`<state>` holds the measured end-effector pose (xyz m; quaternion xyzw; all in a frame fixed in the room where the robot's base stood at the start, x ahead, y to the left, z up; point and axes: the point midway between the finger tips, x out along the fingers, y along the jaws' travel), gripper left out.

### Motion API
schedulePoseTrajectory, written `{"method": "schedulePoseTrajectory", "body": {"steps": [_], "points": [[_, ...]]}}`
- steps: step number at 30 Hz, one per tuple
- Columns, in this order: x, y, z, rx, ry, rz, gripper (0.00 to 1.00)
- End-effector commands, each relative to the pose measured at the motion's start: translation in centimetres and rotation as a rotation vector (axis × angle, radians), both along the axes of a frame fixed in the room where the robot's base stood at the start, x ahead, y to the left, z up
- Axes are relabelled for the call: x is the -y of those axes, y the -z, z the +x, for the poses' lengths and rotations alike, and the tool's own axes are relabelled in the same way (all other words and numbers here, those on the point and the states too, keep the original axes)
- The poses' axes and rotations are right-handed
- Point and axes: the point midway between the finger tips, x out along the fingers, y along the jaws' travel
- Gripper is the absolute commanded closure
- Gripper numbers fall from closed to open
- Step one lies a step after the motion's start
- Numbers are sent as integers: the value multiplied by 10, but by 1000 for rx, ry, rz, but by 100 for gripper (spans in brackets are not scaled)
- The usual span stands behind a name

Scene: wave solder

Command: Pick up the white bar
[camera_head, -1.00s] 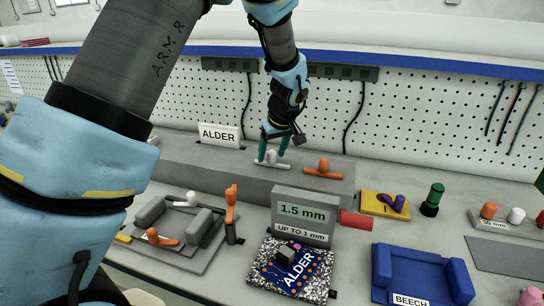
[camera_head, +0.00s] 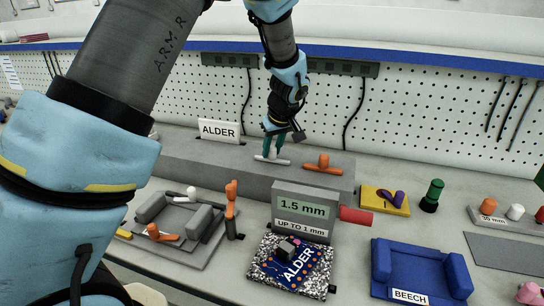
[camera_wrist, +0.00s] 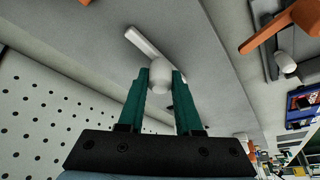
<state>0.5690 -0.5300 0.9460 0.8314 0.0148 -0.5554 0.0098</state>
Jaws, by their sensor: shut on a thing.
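The white bar (camera_head: 272,160) is a flat bar with a white round knob on it, at the top of the long grey block (camera_head: 185,160) beside the ALDER sign. In the wrist view the bar (camera_wrist: 143,44) runs slantwise, and its knob (camera_wrist: 159,76) sits between the fingertips. My gripper (camera_head: 273,150) points down from above and is shut on the knob. In the wrist view my gripper (camera_wrist: 160,80) shows two green fingers against the knob's sides. I cannot tell whether the bar touches the block. Part of the bar is hidden behind the knob and fingers.
An orange bar with a knob (camera_head: 322,164) lies to the right on the same block. The ALDER sign (camera_head: 219,131) stands at left. A 1.5 mm gauge (camera_head: 305,210), an ALDER board (camera_head: 290,264) and a blue BEECH cradle (camera_head: 421,270) are in front. The pegboard (camera_head: 420,110) is behind.

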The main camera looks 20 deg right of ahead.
Motion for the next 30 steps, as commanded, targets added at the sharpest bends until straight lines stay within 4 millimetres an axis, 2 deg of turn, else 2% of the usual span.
{"method": "schedulePoseTrajectory", "body": {"steps": [17, 20, 30], "points": [[0, -3, 0, 1, 0, -2, 100], [1, -14, 1, 2, -2, -4, 100], [1, -78, 0, 2, 0, -5, 100]]}}
